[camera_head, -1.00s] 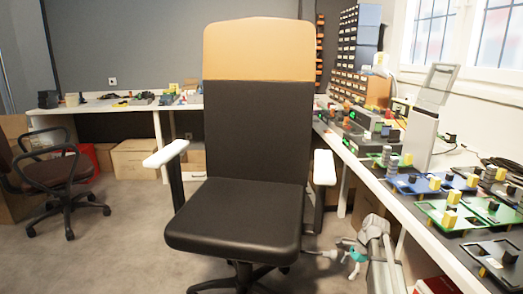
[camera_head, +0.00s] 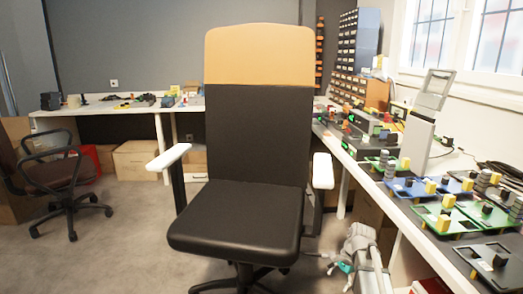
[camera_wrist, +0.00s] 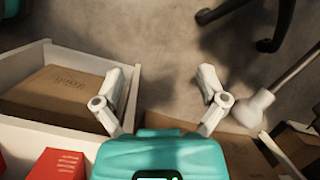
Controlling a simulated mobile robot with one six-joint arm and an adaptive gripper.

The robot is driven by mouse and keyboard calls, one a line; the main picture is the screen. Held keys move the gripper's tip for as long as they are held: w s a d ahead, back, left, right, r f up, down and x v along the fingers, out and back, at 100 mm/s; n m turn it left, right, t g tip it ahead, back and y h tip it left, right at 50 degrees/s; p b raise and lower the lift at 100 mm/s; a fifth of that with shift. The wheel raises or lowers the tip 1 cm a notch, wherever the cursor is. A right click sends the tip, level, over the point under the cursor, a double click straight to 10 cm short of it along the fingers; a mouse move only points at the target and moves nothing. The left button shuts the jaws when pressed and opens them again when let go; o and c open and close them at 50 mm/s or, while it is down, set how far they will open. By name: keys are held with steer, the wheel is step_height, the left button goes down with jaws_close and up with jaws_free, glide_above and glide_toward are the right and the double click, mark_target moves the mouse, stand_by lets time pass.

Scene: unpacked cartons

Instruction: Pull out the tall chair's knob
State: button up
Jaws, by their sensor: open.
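The tall chair (camera_head: 255,135) stands in the middle of the head view, with a black seat and back, a tan top and white armrests. A thin rod (camera_head: 316,255) juts out to the right under its seat. In the wrist view a pale rod ends in a flared knob (camera_wrist: 255,108), right of my gripper (camera_wrist: 163,80). My gripper is teal with pale fingers, spread wide with nothing between them. The knob is outside the right finger and appears apart from it. My gripper also shows low in the head view (camera_head: 337,268), right of the chair.
Black chair-base legs (camera_wrist: 270,42) show at the top of the wrist view. An open drawer or box with a brown carton (camera_wrist: 60,95) lies left, and red boxes (camera_wrist: 55,164) below it. The cluttered white bench (camera_head: 415,235) bounds the right side. Bare floor lies between my fingers.

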steer(key=s+a+r+n+h+p, duration=0.2)
steer(key=s+a+r+n+p, duration=0.15)
steer(key=s+n, duration=0.3)
steer(key=s+a+r+n+h+p, duration=0.1)
steer(key=s+a+r+n+p, duration=0.1)
steer(key=s+a+n, duration=0.4)
step_height(320, 180, up, 38)
steer(key=p, duration=3.8)
steer(key=shift+s+d+t, duration=0.25)
steer(key=shift+d+t, duration=0.05)
steer(key=shift+d, duration=0.15)
